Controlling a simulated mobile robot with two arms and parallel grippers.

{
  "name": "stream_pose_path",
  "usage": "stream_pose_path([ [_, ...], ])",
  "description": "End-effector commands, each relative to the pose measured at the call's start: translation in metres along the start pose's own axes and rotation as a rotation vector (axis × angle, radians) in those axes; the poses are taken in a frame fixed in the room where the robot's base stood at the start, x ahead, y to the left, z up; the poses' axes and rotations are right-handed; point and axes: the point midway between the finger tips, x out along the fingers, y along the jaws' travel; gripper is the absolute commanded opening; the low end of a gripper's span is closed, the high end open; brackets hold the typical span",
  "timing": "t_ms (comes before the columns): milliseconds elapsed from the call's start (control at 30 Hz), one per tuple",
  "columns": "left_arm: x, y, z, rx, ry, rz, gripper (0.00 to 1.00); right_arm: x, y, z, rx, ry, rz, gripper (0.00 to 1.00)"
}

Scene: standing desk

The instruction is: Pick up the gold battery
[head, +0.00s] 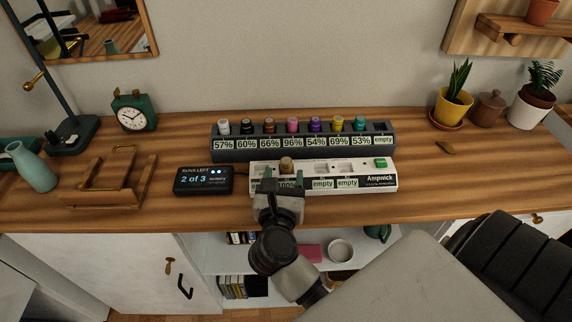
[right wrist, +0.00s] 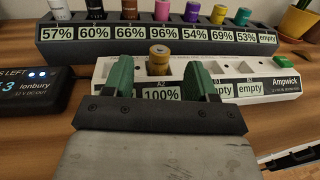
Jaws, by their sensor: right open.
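The gold battery (right wrist: 158,60) stands upright in a slot of the white Ampwick charger, above a label reading 100% in the right wrist view. Its gold top also shows in the head view (head: 286,164). My right gripper (right wrist: 157,78) is open, with its two green fingers on either side of the battery and a little in front of it. I cannot tell if a finger touches it. In the head view my right gripper (head: 278,188) hides part of the charger. My left gripper is not in view.
The white charger (head: 350,182) has slots labelled empty and a green button. Behind it, a dark rack (head: 225,155) holds several coloured batteries with percentage labels. A black display (head: 204,181) reads "2 of 3" at left. A wooden holder (head: 100,200) stands farther left.

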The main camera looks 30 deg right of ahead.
Motion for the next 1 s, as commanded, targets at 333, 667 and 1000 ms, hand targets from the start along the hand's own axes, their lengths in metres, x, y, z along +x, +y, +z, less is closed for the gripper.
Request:
stream_pose_path([
  [333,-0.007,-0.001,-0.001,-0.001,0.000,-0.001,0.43,0.037,0.000,-0.001,0.000,0.000,0.001,0.57],
  [667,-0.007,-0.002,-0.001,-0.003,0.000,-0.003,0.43,0.036,0.000,-0.001,0.000,0.000,0.001,0.33],
  [1000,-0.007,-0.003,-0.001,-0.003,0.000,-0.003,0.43,0.036,0.000,-0.001,0.000,-0.001,0.001,0.02],
])
